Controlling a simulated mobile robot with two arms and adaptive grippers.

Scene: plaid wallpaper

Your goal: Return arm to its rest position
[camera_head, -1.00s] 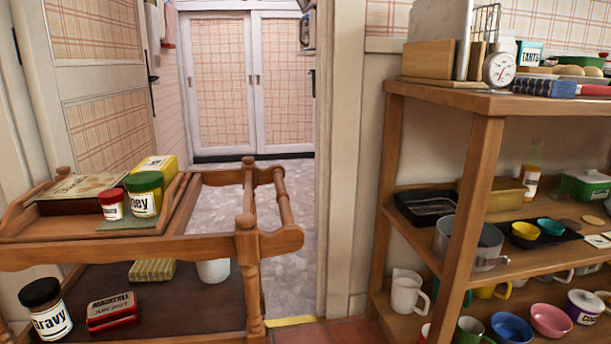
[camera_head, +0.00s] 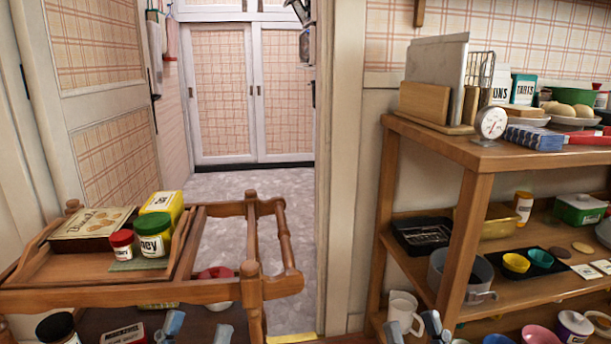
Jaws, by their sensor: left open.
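My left gripper (camera_head: 197,329) shows only as two grey-blue fingertips at the bottom edge of the head view, in front of the wooden trolley. The tips are apart, with nothing visible between them. My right gripper (camera_head: 413,328) also shows as two fingertips at the bottom edge, in front of the shelf unit and near a white mug (camera_head: 402,310). Its tips are apart too. The rest of both grippers and both arms is below the picture.
The wooden trolley (camera_head: 262,290) stands at left, with a honey jar (camera_head: 152,236) and other food on top. The wooden shelf unit (camera_head: 470,220) with dishes stands at right. A doorway with grey floor (camera_head: 236,195) lies behind the trolley.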

